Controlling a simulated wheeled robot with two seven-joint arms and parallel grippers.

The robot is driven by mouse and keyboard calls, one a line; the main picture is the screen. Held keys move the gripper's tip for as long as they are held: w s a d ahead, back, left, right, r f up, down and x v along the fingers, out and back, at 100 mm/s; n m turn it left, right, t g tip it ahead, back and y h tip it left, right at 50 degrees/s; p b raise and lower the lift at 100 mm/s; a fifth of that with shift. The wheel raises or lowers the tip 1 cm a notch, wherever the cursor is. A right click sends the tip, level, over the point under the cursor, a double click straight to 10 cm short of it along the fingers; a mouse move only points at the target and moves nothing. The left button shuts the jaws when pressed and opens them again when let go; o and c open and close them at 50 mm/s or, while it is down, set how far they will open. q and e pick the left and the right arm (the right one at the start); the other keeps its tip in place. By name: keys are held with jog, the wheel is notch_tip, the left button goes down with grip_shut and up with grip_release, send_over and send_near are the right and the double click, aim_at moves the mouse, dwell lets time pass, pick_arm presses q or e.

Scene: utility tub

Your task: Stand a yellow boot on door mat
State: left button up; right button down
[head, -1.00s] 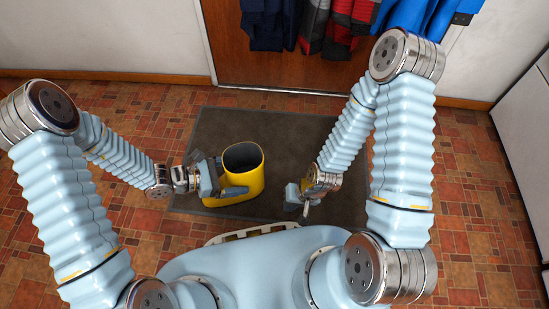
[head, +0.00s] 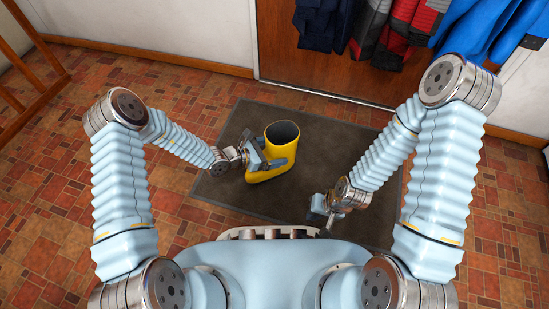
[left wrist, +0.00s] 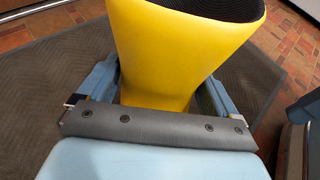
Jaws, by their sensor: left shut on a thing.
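The yellow boot (head: 284,150) is upright over the dark grey door mat (head: 330,145), its dark opening facing up and its toe toward the lower left. I cannot tell whether its sole touches the mat. My left gripper (head: 268,161) is shut on the boot from the left. In the left wrist view the boot's yellow shaft (left wrist: 180,50) stands between the two fingers, and its foot is hidden. My right gripper (head: 325,214) is low over the mat's front part, apart from the boot. I cannot make out its fingers clearly.
Dark, red and blue clothes (head: 400,25) hang at the back before a brown door (head: 290,60). A wooden frame (head: 30,75) stands at the far left. Red-brown tile floor (head: 90,120) around the mat is clear.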

pick_arm(q)
jog(key=shift+w+d+f, duration=0.2)
jog(key=shift+w+f, duration=0.2)
jog(key=shift+f, duration=0.1)
notch_tip(320, 180, down, 3)
jog(key=shift+w+f+b, duration=0.1)
jog(key=shift+f+b, duration=0.1)
jog(key=shift+b, duration=0.7)
jog(key=shift+r, duration=0.1)
jog(key=o, duration=1.6)
jog(key=shift+a+r, duration=0.1)
jog(key=shift+a, duration=0.1)
jog(key=p+v, duration=0.3)
jog(key=v, duration=0.8)
jog(key=shift+s+a, duration=0.2)
jog(key=shift+s, duration=0.05)
